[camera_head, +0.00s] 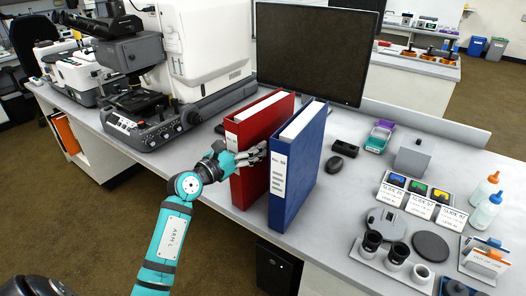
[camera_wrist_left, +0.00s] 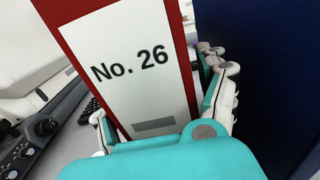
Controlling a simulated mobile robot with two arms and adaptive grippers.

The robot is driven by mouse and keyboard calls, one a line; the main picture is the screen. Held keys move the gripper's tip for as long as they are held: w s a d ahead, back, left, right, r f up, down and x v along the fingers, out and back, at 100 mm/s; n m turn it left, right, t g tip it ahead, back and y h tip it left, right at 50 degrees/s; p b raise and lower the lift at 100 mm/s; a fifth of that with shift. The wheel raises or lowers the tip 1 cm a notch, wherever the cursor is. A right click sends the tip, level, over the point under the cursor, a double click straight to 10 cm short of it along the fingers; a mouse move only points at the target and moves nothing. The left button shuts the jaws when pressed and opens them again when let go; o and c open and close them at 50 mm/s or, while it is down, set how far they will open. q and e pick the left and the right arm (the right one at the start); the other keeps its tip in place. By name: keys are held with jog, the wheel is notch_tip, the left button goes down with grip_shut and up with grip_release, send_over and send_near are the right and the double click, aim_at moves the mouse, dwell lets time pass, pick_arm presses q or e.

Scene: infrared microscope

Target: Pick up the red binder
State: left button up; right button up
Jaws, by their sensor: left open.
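The red binder (camera_head: 263,143) stands upright on the table, left of the blue binder (camera_head: 297,163). In the left wrist view the red binder's spine (camera_wrist_left: 135,68) carries a white label reading "No. 26". I cannot tell whether either finger touches the red binder. My right gripper is not in view.
A microscope (camera_head: 140,95) stands left on the table. A monitor (camera_head: 318,50) is behind the binders. The blue binder stands close to the red one.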

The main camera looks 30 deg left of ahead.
pick_arm(q)
jog(key=shift+w, duration=0.25)
jog(key=shift+s, duration=0.1)
jog(key=shift+c, duration=0.9)
grip_shut()
jog(key=shift+r, duration=0.15)
jog(key=shift+a+r, duration=0.1)
jog(key=shift+r, duration=0.05)
